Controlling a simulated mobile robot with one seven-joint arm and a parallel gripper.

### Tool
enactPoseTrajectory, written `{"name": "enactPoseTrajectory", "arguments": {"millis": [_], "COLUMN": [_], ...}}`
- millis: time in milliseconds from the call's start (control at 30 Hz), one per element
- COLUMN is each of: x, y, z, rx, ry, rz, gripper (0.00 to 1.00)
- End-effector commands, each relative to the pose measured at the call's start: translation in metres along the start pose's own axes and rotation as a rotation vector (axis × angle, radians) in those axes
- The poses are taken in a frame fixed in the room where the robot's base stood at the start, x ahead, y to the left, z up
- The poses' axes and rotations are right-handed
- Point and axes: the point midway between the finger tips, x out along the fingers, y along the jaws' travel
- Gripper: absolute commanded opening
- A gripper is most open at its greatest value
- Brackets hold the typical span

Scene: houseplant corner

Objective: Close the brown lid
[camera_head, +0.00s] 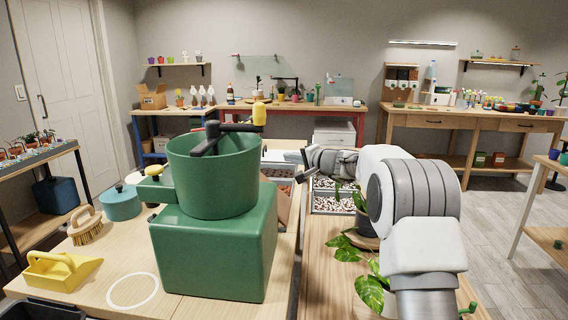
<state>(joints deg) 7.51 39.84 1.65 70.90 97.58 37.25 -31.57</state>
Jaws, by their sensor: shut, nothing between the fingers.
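A brown panel (284,208) shows in part just behind the right side of the green machine. It may be the brown lid, but most of it is hidden and I cannot tell whether it is open. My arm reaches in from the right, and my gripper (303,172) is shut and empty. It appears above and slightly right of the panel in the picture, close to the pebble trays. I cannot tell whether it touches anything.
A green hand-cranked machine (214,255) stands tall in front. Pebble-filled trays (331,204) lie behind it. A potted plant (368,220) stands beside my arm. A yellow scoop (62,270), brush (85,226) and teal pot (120,204) sit at left.

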Motion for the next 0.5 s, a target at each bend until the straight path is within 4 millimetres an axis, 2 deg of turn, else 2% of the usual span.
{"name": "enactPoseTrajectory", "arguments": {"millis": [100, 300, 500], "x": [-0.026, -0.063, -0.085], "y": [-0.003, -0.007, -0.009], "z": [0.0, 0.001, 0.001], "rx": [0.001, 0.001, 0.002], "ry": [0.003, 0.001, 0.0], "rz": [-0.001, 0.0, 0.0], "gripper": [0.0, 0.0, 0.0]}}
